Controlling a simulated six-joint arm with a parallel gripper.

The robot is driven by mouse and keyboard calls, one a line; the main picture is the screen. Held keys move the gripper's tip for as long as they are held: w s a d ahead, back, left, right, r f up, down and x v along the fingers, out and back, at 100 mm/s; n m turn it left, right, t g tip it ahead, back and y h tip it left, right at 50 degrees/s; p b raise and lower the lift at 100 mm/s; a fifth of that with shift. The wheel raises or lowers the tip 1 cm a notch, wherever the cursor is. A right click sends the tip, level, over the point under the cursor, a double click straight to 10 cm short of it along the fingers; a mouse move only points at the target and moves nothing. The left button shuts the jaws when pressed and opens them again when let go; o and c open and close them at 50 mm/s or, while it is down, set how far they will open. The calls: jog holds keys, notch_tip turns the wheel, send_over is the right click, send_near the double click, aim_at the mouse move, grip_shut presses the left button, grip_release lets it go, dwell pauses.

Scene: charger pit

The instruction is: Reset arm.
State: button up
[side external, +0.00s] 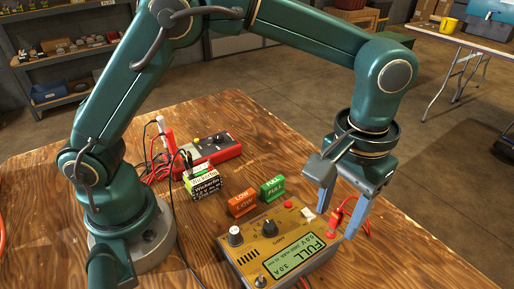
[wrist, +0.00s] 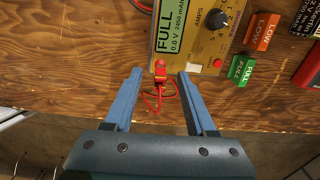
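My gripper (side external: 341,213) is above the right end of the charger, fingers pointing down. In the wrist view its two blue fingers (wrist: 160,92) are spread wide with nothing held between them. The yellow-tan charger (side external: 281,246) sits on the wooden table, its screen reading FULL; it also shows in the wrist view (wrist: 193,63). A red plug (wrist: 160,70) with a red cable loop is at the charger's edge, between the fingertips in the wrist view but below them. In the side view the red plug (side external: 332,226) is partly behind a finger.
An orange LOW block (side external: 241,203) and a green FULL block (side external: 272,189) stand behind the charger. A battery pack (side external: 204,185) and a red meter (side external: 212,149) with leads are farther back. The table (side external: 420,255) is bare at right.

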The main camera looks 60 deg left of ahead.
dwell(0.3)
jog(key=shift+o, duration=1)
jog(key=shift+r, duration=0.1)
jog(key=shift+r, duration=3.65)
